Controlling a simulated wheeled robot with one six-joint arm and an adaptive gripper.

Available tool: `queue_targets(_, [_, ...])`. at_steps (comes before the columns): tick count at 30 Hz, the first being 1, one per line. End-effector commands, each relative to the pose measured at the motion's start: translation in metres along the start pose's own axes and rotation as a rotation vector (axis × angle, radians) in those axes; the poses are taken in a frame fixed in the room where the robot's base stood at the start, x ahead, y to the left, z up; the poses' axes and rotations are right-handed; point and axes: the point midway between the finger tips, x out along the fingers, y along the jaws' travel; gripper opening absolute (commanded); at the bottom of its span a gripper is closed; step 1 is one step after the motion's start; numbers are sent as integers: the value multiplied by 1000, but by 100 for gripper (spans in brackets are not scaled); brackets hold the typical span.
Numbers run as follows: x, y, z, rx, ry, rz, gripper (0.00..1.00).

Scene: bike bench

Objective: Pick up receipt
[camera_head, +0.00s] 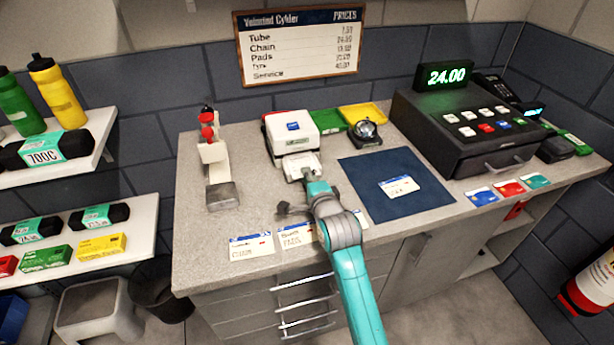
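A white printer-like box (291,130) with a blue label stands near the middle of the counter. A pale paper-like piece (299,163), perhaps the receipt, shows at its front, but I cannot tell it clearly from the box's own front part. My gripper (306,174) is at the near side of this piece, seen small and mostly from behind. Its fingers are too small and too covered by my wrist to show whether they are open, shut, or touching the paper.
A blue mat (365,200) with a white printed card (398,186) lies to the right. Paper forms (251,247) lie along the counter's front edge. A cash register (470,125) stands at right, a red-and-white device (214,155) at left. A bell (366,131) stands behind the mat.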

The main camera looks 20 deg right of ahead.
Motion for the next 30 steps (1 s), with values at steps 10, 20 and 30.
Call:
queue_targets(10, [1,0,0,0,0,1,14])
queue_targets(20, [1,2,0,0,0,3,0])
queue_targets(30, [1,0,0,0,0,7,0])
